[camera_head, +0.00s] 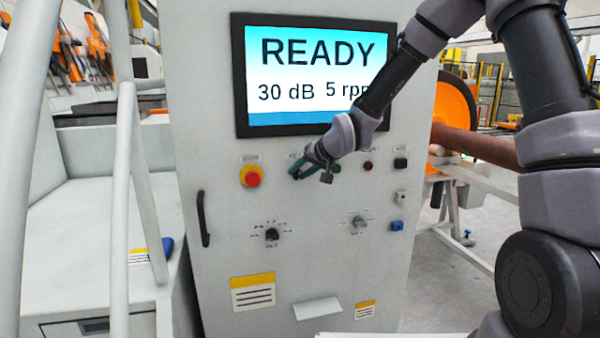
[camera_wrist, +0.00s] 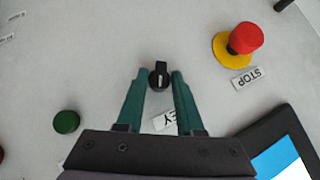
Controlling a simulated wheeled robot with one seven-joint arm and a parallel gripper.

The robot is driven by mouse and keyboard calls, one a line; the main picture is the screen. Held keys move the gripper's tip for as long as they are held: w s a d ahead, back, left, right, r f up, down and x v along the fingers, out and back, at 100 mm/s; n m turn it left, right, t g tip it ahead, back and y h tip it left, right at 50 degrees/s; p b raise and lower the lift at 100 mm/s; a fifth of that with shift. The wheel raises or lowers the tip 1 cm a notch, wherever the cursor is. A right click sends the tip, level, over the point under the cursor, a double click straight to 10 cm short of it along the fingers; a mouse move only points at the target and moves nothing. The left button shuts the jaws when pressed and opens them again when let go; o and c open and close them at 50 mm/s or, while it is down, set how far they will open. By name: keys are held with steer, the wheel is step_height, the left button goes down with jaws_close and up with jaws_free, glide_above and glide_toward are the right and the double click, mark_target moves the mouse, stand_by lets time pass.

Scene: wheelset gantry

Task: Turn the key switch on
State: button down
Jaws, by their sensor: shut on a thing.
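The key switch (camera_wrist: 159,80) is a small round black knob with a pale upright mark, on the cabinet's light panel in the wrist view. A partly covered white label (camera_wrist: 165,121) ending in "EY" lies beside it. My gripper (camera_wrist: 160,74) has teal fingers, one on each side of the knob, and is shut on it. In the head view my gripper (camera_head: 297,170) is at the panel below the screen, right of the stop button. The key switch is hidden there behind my gripper and wrist.
A red stop button (camera_head: 251,176) on a yellow base is close to my gripper; it also shows in the wrist view (camera_wrist: 246,38). A green button (camera_wrist: 66,122) is on the other side. The screen (camera_head: 310,80) reads READY. A black handle (camera_head: 204,218) sticks out lower left.

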steer(key=shift+f, duration=0.1)
stand_by(0.6)
steer(key=c, duration=0.8)
jaws_free()
steer(key=shift+c, duration=0.2)
steer(key=shift+s+d+r, duration=0.25)
steer(key=shift+d+r, duration=0.05)
steer(key=shift+r, duration=0.05)
steer(key=v, duration=0.9)
steer(key=shift+s+d+r, duration=0.15)
steer(key=shift+s+d, duration=0.1)
steer(key=shift+d, duration=0.05)
